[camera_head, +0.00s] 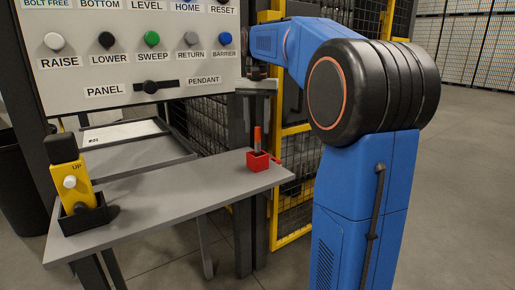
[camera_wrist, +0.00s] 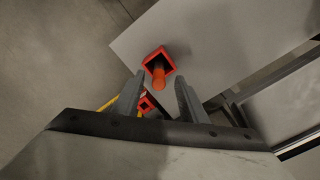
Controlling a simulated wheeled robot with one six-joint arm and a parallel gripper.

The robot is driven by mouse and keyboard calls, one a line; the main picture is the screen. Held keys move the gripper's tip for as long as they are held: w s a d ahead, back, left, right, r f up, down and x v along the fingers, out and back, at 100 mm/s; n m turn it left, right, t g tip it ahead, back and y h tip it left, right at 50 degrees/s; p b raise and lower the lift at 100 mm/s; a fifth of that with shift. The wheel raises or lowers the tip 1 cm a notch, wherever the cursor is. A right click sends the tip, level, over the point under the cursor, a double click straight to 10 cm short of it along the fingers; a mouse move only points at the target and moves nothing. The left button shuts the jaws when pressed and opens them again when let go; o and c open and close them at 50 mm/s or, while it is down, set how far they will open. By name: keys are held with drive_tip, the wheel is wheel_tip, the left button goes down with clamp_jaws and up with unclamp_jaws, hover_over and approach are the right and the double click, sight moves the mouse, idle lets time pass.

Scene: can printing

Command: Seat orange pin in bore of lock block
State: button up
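The orange pin (camera_head: 257,140) stands upright in a small red open-topped holder (camera_head: 258,162) at the right end of the grey table. In the wrist view the pin (camera_wrist: 158,76) rises from the red holder (camera_wrist: 153,57) toward the camera. My gripper (camera_wrist: 160,80) is open, with its two fingers spread on either side of the pin in that view. It looks to be above the pin and not closed on it. A second red piece with a dark opening (camera_wrist: 146,104) shows lower between the fingers; it may be the lock block.
The grey table (camera_head: 180,185) is clear in its middle. A yellow pendant (camera_head: 72,182) marked UP stands in a black holder at its left end. A button panel (camera_head: 140,50) rises behind. A yellow-framed mesh fence (camera_head: 291,190) stands right of the table.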

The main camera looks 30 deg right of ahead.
sight(258, 141)
drive_tip(key=shift+w+d+f, duration=0.1)
drive_tip(key=shift+f, duration=1.35)
drive_tip(key=shift+d+f, duration=0.1)
drive_tip(key=shift+f, duration=1.3)
clamp_jaws()
